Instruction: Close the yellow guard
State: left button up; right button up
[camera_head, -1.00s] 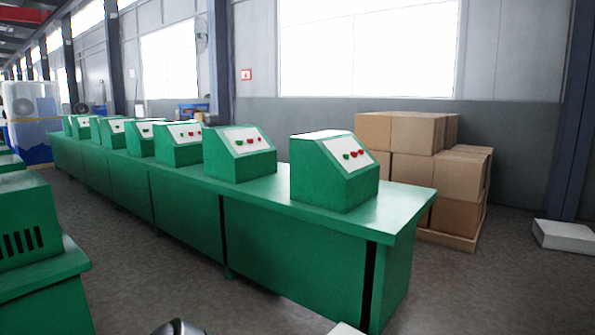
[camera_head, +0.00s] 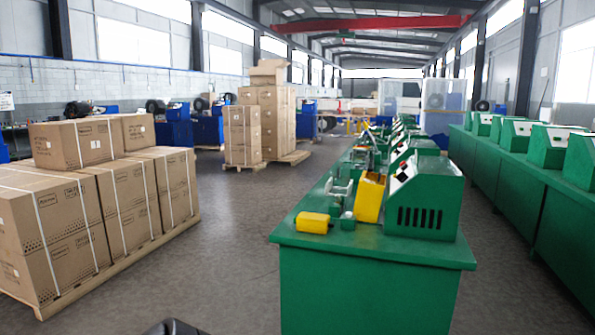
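A yellow guard (camera_head: 369,197) stands tilted up against the left side of the nearest green machine (camera_head: 426,194) on the middle bench. I cannot tell how it is hinged. A separate yellow block (camera_head: 313,222) lies on the bench top to the left of it, near the bench's left front corner. Small green and metal parts (camera_head: 347,213) sit between the two yellow pieces. Neither of my grippers shows in the view.
The green bench (camera_head: 368,290) has its near end toward me, with more machines behind. Another green bench row (camera_head: 545,205) runs along the right. Strapped cartons on a pallet (camera_head: 95,265) stand at left. Grey floor (camera_head: 225,240) is clear between cartons and bench.

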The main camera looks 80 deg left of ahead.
aim_at(371, 186)
jog(key=u, duration=1.95)
